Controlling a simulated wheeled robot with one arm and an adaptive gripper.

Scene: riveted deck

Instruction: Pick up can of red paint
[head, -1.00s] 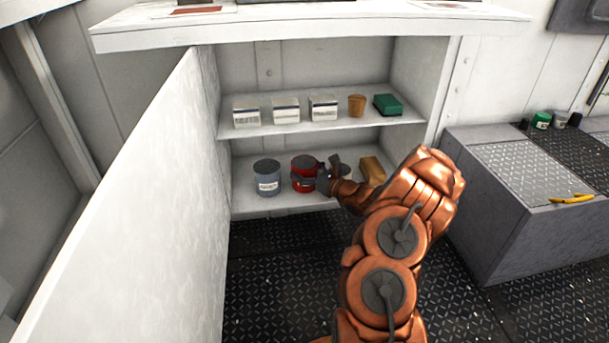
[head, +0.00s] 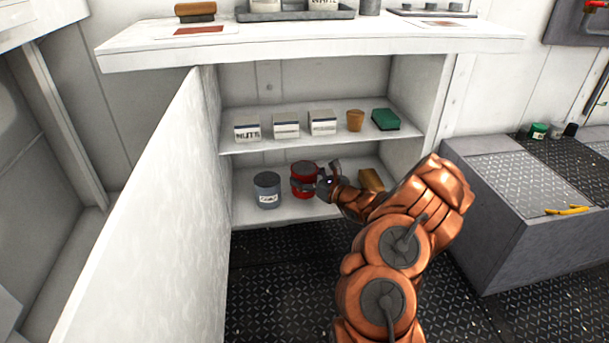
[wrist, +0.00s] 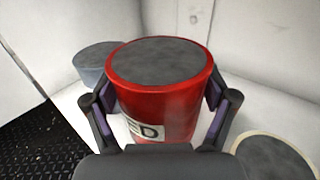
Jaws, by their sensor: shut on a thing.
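The can of red paint (head: 301,179) is on the lower shelf of the open white cabinet, seen in the head view. In the wrist view the red can (wrist: 162,95) fills the middle, with a grey lid and a white label ending in "ED". My gripper (head: 320,180) has a finger on each side of the can and is shut on it; the pads touch its sides in the wrist view (wrist: 163,112). The can looks upright. Its base is hidden in the wrist view, so I cannot tell whether it touches the shelf.
A grey-blue can (head: 267,190) stands left of the red can. The upper shelf (head: 280,143) is close above, holding white boxes, a tan cup and a green block. The open cabinet door (head: 150,210) bounds the left.

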